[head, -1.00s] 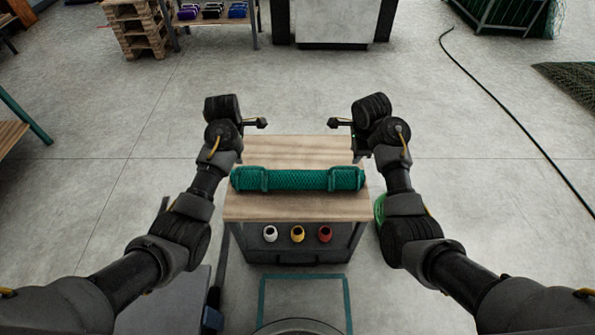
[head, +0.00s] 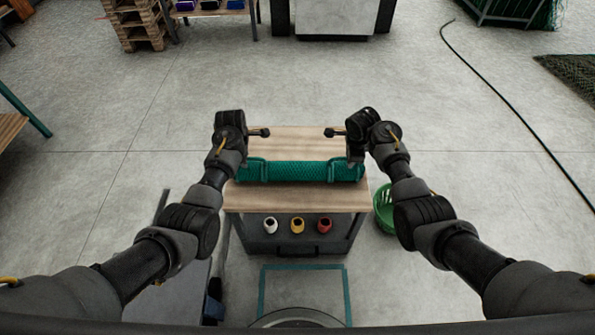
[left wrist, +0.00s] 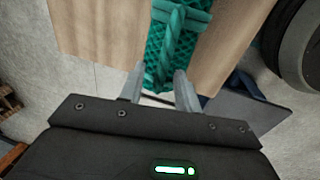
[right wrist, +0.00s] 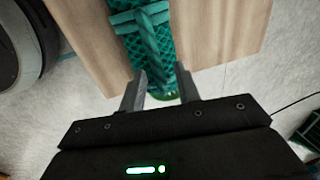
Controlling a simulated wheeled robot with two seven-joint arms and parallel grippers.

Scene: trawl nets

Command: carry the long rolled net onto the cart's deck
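The long rolled net (head: 295,172), teal with a raised strap or loop near each end, lies across the wooden worktable (head: 295,198). My left gripper (left wrist: 160,92) is open above the net's left end; the net (left wrist: 172,45) shows between and beyond its fingers. My right gripper (right wrist: 162,92) is open above the right end, with the net (right wrist: 148,45) likewise between and beyond its fingers. Neither gripper visibly holds the net. A grey flat panel (head: 178,292), apparently the cart's deck, is at lower left, partly hidden by my left arm.
White, yellow and red spools (head: 297,226) sit on the table's lower shelf. A green basket (head: 384,210) stands on the floor right of the table. A teal floor outline (head: 263,292) lies in front. A dark cable (head: 510,112) crosses the floor at right; surrounding floor is mostly clear.

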